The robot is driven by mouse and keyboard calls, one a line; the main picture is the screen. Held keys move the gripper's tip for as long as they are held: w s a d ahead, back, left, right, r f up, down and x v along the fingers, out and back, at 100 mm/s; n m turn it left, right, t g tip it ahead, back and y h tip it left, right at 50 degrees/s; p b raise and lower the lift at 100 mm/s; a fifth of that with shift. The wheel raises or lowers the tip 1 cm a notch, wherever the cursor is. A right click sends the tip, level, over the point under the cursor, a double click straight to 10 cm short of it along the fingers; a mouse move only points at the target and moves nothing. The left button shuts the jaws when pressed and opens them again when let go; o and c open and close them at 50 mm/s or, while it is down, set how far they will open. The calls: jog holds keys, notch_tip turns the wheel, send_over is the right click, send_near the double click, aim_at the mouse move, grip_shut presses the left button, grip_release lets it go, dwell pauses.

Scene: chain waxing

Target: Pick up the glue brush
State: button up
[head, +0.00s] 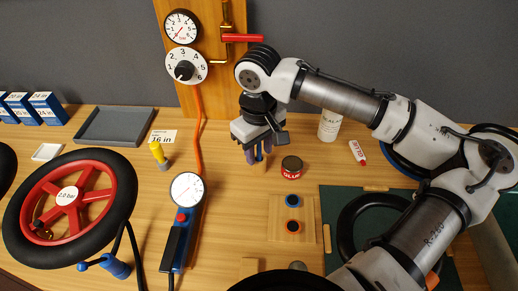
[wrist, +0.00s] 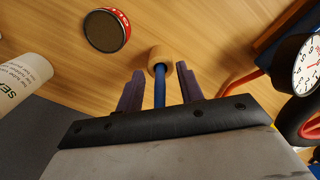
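The glue brush shows in the wrist view as a slim blue handle (wrist: 160,92) with a tan rounded piece (wrist: 158,57) at its far end. I cannot tell whether that piece is part of the brush or its holder. My gripper (wrist: 159,88) is open, with its two dark purple fingers on either side of the handle and a visible gap on each side. In the head view my gripper (head: 255,155) points down over the table, and its fingers mostly hide the brush. The red glue tin (head: 291,168) stands just right of it and also shows in the wrist view (wrist: 107,31).
A wooden block with two rings (head: 292,222) lies in front. A gauge tool (head: 187,190), an orange hose (head: 197,140) and a red-rimmed wheel (head: 70,200) are left.

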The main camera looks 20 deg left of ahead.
jog(key=shift+f, duration=0.2)
grip_shut()
jog(key=shift+r, duration=0.1)
notch_tip(320, 180, up, 20)
jog(key=b, duration=0.2)
dwell(0.5)
